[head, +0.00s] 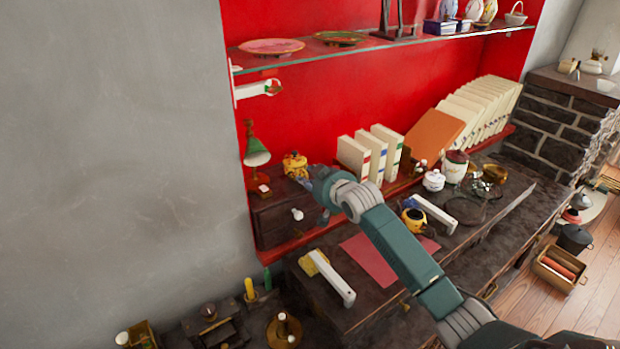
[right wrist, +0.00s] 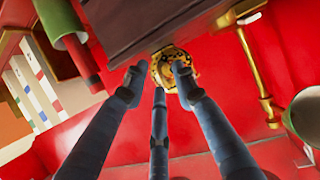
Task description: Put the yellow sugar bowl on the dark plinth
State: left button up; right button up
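The yellow sugar bowl (head: 295,163) sits on top of the dark plinth (head: 270,218), a dark wooden block against the red wall. My right gripper (head: 315,183) is at the bowl's right side in the head view. In the right wrist view the fingers (right wrist: 156,80) are spread, with the yellow bowl (right wrist: 163,66) between and just beyond their tips. The fingertips hide part of it, and I cannot tell whether they touch it. The edge of the dark plinth (right wrist: 150,22) shows behind. My left gripper is not in view.
A green-shaded lamp (head: 256,150) stands close to the bowl's left. White books (head: 371,150) stand to the right. A second yellow and black pot (head: 414,217), white-handled items and a red sheet (head: 368,258) lie on the lower top. A glass shelf (head: 380,46) runs above.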

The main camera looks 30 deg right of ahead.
jog(key=shift+r, duration=0.1)
jog(key=b+v, duration=0.2)
jog(key=v, duration=1)
